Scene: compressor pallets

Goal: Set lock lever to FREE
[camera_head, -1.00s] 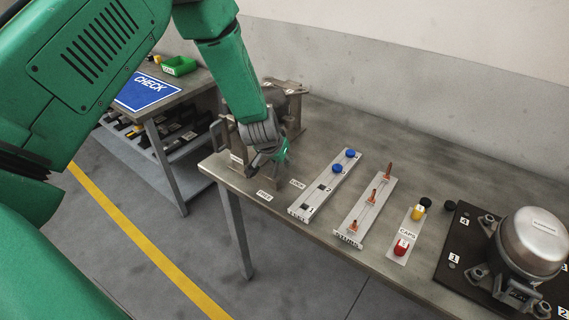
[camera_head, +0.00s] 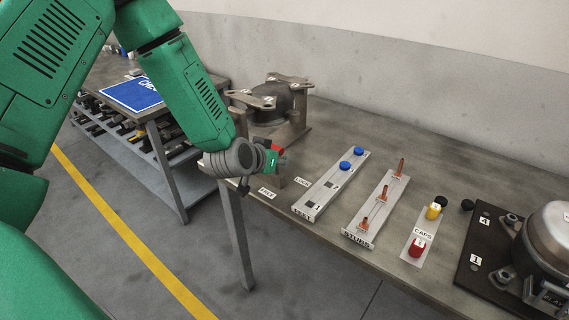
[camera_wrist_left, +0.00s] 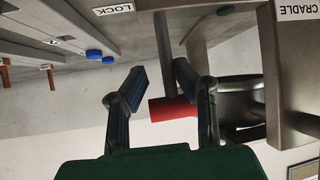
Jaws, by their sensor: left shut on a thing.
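The lock lever's red handle (camera_head: 278,148) shows at the tip of my left gripper (camera_head: 276,160), beside the cradle at the left end of the bench. In the left wrist view the red handle (camera_wrist_left: 172,108) lies between the two fingers of the left gripper (camera_wrist_left: 160,88), which is shut on it. A grey rod (camera_wrist_left: 166,55) runs behind the handle. The FREE label (camera_head: 267,193) is at the bench's front edge, and the LOCK label (camera_head: 302,182) is to its right. My gripper hides the lever's base in the head view. My right gripper is out of view.
The metal cradle (camera_head: 297,130) holds a dark round part just behind the gripper. To the right are a rail with blue caps (camera_head: 345,166), a STUBS rail (camera_head: 361,235), a CAPS strip (camera_head: 414,260) and a compressor (camera_head: 548,245). The CHECK table (camera_head: 135,96) stands left.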

